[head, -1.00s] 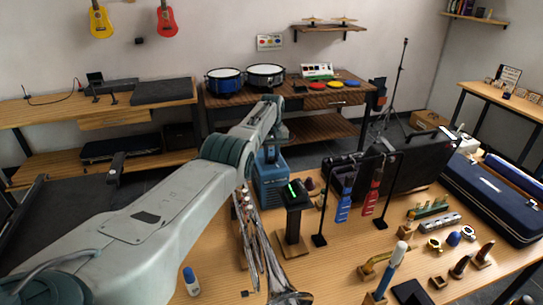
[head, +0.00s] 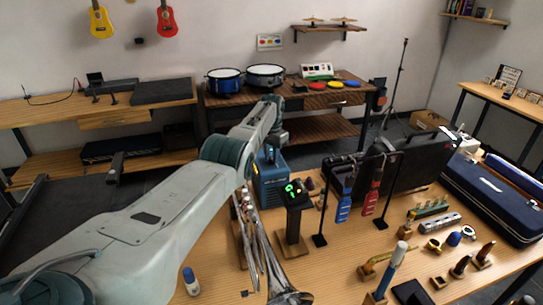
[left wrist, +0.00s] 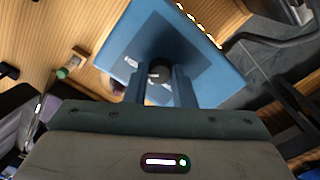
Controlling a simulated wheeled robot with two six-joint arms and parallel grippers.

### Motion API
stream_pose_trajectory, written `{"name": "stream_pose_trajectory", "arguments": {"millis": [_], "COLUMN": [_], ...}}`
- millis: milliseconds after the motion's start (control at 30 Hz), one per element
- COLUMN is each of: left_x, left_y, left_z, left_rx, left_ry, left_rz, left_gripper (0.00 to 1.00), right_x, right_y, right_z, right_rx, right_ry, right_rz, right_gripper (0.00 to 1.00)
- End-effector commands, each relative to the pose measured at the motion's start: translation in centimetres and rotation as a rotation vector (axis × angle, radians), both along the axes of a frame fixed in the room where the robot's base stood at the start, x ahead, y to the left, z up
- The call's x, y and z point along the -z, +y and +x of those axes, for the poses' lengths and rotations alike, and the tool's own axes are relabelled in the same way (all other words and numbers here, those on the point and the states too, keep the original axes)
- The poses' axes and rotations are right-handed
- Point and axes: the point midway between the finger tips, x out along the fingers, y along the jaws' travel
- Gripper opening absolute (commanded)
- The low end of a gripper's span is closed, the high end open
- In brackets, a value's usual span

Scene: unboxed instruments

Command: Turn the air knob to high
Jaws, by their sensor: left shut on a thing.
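The blue box (head: 268,185) stands on the wooden table, just behind the black stand with a display. In the left wrist view its blue face (left wrist: 207,75) has a darker panel with a round black knob (left wrist: 159,68) on it. My left gripper (left wrist: 158,84) is shut on this knob, one finger on each side. In the head view the left arm reaches over to the top of the blue box, and the knob is hidden behind the wrist. The knob's markings are too small to read. My right gripper is not in view.
The black display stand (head: 292,210) shows green marks in front of the box. Blue and red tools (head: 343,205) hang on a rack to the right.

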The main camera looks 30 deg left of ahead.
Motion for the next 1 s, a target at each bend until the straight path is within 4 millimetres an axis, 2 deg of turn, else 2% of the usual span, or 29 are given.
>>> {"name": "stream_pose_trajectory", "arguments": {"millis": [300, 767, 800, 900, 1000], "left_x": [-0.11, -0.12, -0.12, -0.10, -0.07], "left_y": [0.02, 0.02, 0.02, 0.01, 0.01], "left_z": [0.07, 0.07, 0.07, 0.06, 0.04], "left_rx": [0.096, 0.108, 0.108, 0.108, 0.108], "left_ry": [-0.003, -0.003, -0.003, -0.002, -0.002], "left_rz": [0.001, 0.001, 0.001, 0.001, 0.001], "left_gripper": [0.00, 0.00, 0.27, 0.45, 0.45], "right_x": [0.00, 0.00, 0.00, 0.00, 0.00], "right_y": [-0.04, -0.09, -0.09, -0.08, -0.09], "right_z": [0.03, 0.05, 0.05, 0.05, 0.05], "right_rx": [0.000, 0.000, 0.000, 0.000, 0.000], "right_ry": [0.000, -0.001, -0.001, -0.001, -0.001], "right_rz": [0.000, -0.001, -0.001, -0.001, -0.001], "right_gripper": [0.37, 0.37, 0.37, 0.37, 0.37]}}
